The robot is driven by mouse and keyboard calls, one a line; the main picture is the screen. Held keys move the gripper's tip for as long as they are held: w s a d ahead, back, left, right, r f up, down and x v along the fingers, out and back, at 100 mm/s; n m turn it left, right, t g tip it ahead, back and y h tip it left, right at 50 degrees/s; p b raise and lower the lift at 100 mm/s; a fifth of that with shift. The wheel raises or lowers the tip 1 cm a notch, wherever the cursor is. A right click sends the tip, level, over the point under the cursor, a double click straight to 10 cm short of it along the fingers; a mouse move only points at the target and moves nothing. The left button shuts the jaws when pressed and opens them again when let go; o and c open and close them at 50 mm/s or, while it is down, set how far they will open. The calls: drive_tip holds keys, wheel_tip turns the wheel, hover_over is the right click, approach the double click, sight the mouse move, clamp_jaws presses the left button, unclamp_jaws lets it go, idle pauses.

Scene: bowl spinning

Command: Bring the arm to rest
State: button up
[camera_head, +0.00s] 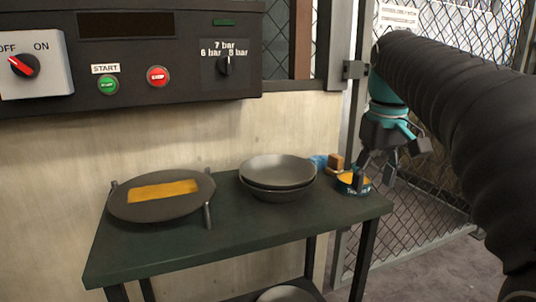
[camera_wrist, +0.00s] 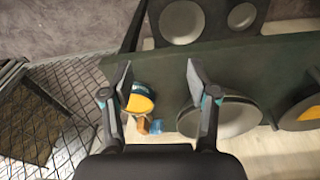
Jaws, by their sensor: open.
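My gripper (camera_head: 378,168) hangs over the right end of the dark green table (camera_head: 150,257), close by a small tin with a yellow top (camera_head: 348,189). In the wrist view, my gripper (camera_wrist: 158,82) has its two fingers spread wide with nothing held between them. The tin (camera_wrist: 141,99) shows just right of the left finger there, partly behind it. I cannot tell whether the finger touches the tin. My black-sleeved arm comes in from the right in the head view.
Stacked grey bowls (camera_head: 277,172) stand mid-table. A round plate on legs (camera_head: 130,211) bears a yellow-orange rectangle (camera_head: 163,190). A brown block (camera_head: 336,161) and blue item (camera_head: 319,161) lie behind the tin. A control panel (camera_head: 130,50) and mesh fence (camera_head: 415,215) bound the space.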

drive_tip(key=s+a+f+m+t, duration=0.1)
drive_tip(key=s+f+m+t, duration=0.15)
drive_tip(key=f, duration=0.75)
drive_tip(key=s+a+f, duration=0.1)
drive_tip(key=s+f, duration=0.4)
drive_tip(key=s, duration=0.3)
drive_tip(key=s+a+f+t, duration=0.1)
drive_tip(key=s+a+f, duration=0.1)
drive_tip(key=s+f, duration=0.4)
drive_tip(key=shift+s+a, duration=0.2)
drive_tip(key=shift+s, duration=0.7)
drive_tip(key=shift+t, duration=0.25)
